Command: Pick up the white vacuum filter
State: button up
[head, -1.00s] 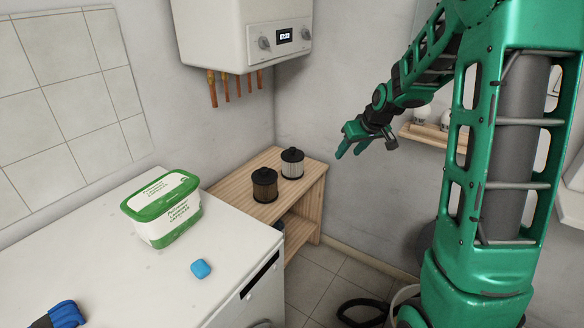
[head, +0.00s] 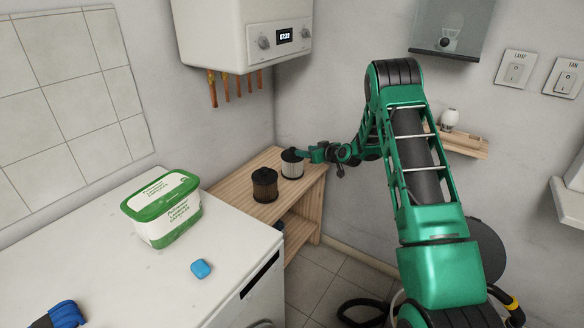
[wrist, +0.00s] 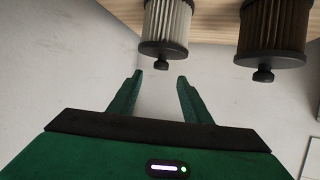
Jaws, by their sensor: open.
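The white vacuum filter (head: 291,168), pale and pleated with a dark cap and knob, stands upright on the wooden workbench (head: 236,190) near the wall. In the wrist view the white filter (wrist: 167,24) is at the top middle, its knob close to the gap between my fingertips. My gripper (head: 306,154) is at the filter's upper right in the head view. In the wrist view my gripper (wrist: 159,76) is open with nothing between its fingers. I cannot tell whether a finger touches the filter.
A brown filter (head: 265,187) stands close beside the white one, and to its right in the wrist view (wrist: 272,28). A white appliance (head: 150,275) in front holds a green and white capsule tub (head: 162,210) and a blue pod (head: 201,269). A boiler (head: 248,35) hangs above.

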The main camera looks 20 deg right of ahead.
aim_at(293, 148)
jog(key=x, duration=1)
jog(key=shift+w+a, duration=0.3)
jog(key=shift+w, duration=0.05)
jog(key=shift+c, duration=0.2)
grip_shut()
